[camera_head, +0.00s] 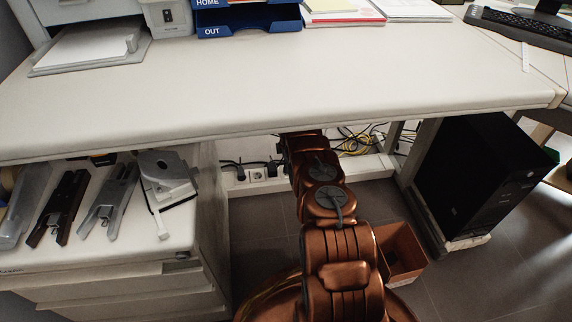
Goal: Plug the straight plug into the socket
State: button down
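A white socket strip (310,178) runs low along the wall under the desk. One bare round socket (257,175) shows in it. A black plug (238,172) sits at the strip left of this socket, and another black plug (272,169) sits just right of it, both with dark cables. I cannot tell which is the straight plug. My copper arm reaches forward under the desk and covers part of the strip. My gripper is hidden beyond the arm and the desk edge, so whether it holds anything does not show.
The white desk top (280,75) overhangs the sockets. A drawer cabinet (110,270) with staplers and a hole punch stands left. A black computer tower (480,178) stands right. Tangled cables (358,142) lie behind my arm, and an open brown bin (408,262) stands beside it.

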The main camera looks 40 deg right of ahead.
jog(key=shift+f, duration=1.15)
dwell(2.8)
jog(key=c, duration=0.9)
grip_release()
jog(key=shift+o, duration=0.2)
jog(key=shift+r, duration=0.5)
notch_tip(320, 180, up, 10)
jog(key=shift+f, duration=0.25)
jog(key=shift+r, duration=0.75)
